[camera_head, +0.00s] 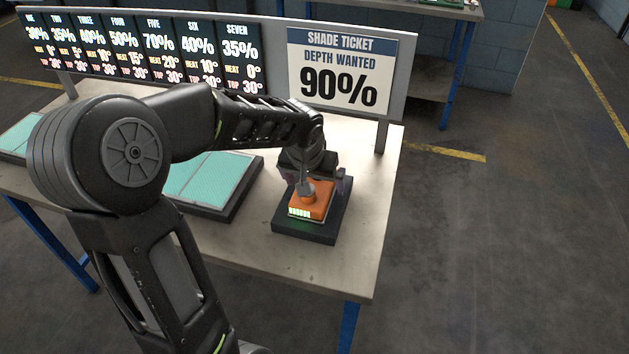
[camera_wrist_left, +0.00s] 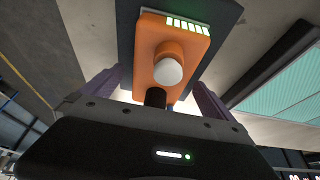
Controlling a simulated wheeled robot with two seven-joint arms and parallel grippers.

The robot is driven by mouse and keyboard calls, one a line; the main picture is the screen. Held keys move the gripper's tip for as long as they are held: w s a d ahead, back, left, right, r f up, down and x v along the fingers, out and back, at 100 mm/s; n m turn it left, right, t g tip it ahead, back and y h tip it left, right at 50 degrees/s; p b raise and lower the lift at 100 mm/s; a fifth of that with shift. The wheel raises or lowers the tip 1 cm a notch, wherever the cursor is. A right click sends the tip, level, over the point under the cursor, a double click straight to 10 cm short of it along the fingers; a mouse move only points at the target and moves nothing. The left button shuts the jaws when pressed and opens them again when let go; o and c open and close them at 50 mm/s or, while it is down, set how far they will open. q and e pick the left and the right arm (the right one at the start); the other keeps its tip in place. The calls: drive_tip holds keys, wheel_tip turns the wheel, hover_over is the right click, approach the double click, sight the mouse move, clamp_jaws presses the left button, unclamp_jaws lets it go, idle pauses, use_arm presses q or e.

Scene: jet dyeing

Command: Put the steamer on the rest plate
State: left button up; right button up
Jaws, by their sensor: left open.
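The steamer (camera_head: 318,209) is an orange block with a row of pale lit bars at one end and a knob on top. It sits on the dark square rest plate (camera_head: 283,227) near the table's right end. In the left wrist view the steamer (camera_wrist_left: 184,45) shows with its orange, white-tipped knob, over the dark plate (camera_wrist_left: 228,14). My left gripper (camera_head: 308,178) is over the far part of the steamer. Its two fingers (camera_wrist_left: 158,88) are apart, one on each side of the steamer's near end; contact cannot be told. My right gripper is not in view.
A dark tray with pale teal panels (camera_head: 205,180) lies left of the rest plate, partly behind my arm. A board with several numbered cards and a shade ticket reading 90% (camera_head: 340,90) stands along the table's back. The table's front right corner (camera_head: 335,275) is bare.

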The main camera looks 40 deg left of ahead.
use_arm(q)
drive_tip(key=v, duration=1.2)
drive_tip(key=shift+d+f, duration=0.1)
drive_tip(key=shift+d, duration=0.05)
idle(0.4)
